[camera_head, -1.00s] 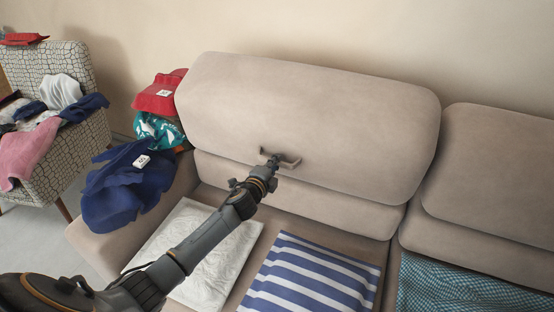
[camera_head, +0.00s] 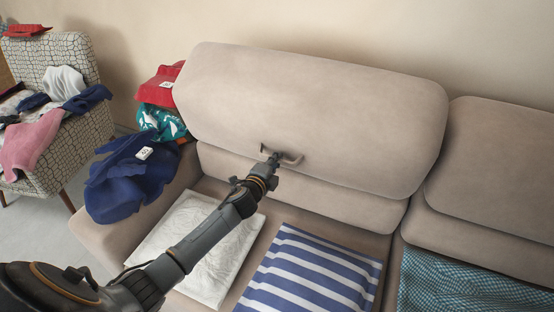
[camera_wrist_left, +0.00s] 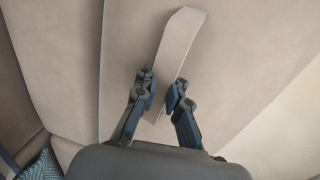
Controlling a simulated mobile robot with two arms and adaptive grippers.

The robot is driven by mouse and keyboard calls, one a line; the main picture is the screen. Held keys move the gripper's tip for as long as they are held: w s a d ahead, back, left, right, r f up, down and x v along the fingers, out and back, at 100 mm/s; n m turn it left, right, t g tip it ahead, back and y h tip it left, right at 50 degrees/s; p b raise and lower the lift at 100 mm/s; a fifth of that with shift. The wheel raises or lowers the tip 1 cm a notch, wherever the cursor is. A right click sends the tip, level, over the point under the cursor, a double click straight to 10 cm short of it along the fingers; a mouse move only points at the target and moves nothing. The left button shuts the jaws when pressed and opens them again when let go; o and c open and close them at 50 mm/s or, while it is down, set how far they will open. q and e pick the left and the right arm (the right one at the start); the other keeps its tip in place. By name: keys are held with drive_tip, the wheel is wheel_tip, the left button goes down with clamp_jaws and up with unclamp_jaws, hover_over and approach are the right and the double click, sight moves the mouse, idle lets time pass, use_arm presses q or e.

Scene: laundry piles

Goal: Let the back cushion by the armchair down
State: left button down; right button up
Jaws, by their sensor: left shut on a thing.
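The beige back cushion (camera_head: 310,110) near the armchair is raised and tilted out over the sofa's lower back, its bottom edge away from the backrest. A handle (camera_head: 283,154) sits on its lower front face. My left gripper (camera_head: 272,163) is at this handle. In the left wrist view, the fingers of my left gripper (camera_wrist_left: 163,96) are on both sides of the handle strap (camera_wrist_left: 177,50), shut on it. The patterned armchair (camera_head: 70,150) stands at the far left with clothes on it. My right gripper is in neither view.
The sofa seat holds a folded white cloth (camera_head: 195,245), a blue-striped cloth (camera_head: 315,272) and a teal checked cloth (camera_head: 470,285). Red, teal and navy garments (camera_head: 130,180) lie over the sofa's left arm. Another back cushion (camera_head: 500,170) is at right.

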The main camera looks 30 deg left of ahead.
use_arm(q)
drive_tip(key=shift+s+f, duration=0.15)
drive_tip(key=shift+f, duration=0.2)
